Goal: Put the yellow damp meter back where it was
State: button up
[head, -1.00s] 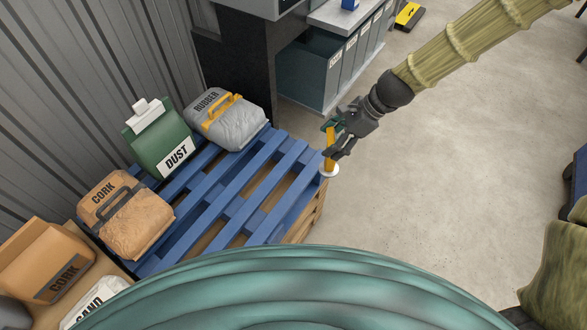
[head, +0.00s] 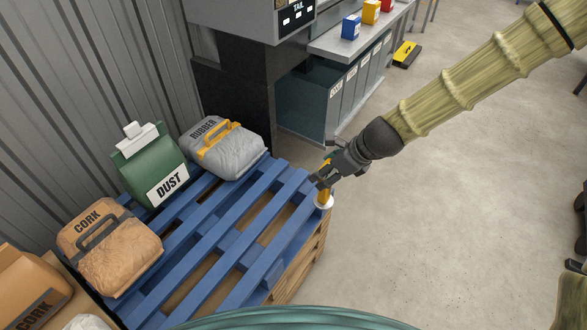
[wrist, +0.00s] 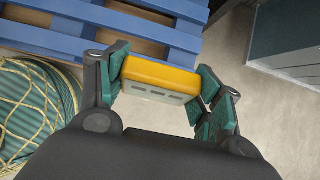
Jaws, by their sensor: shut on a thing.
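The yellow damp meter (wrist: 160,76) is in my gripper, its yellow top and pale side with dark slots showing between the pads in the wrist view. In the head view my gripper (head: 322,180) is at the right corner of the blue pallet (head: 228,243), with the meter (head: 326,194) partly hidden by the fingers. A white round piece (head: 324,203) shows just below the meter by the pallet's edge. I cannot tell whether it belongs to the meter or what it rests on.
A grey RUBBER bag (head: 235,155), a green DUST bag (head: 150,165) and a brown CORK bag (head: 112,255) stand along the pallet's left side. A black and yellow thing (head: 405,54) lies on the floor near the bins (head: 345,100).

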jog(key=w+a+f, duration=0.4)
jog(key=w+a, duration=0.3)
jog(key=a, duration=0.1)
jog(key=shift+w+a+f+b, duration=0.15)
jog(key=shift+a+f+b, duration=0.15)
jog(key=shift+a, duration=0.1)
dwell(0.3)
jog(key=o, duration=1.7)
jog(key=shift+f, duration=0.1)
jog(key=shift+o, duration=0.2)
jog(key=p+v, duration=0.1)
jog(key=v, duration=1.1)
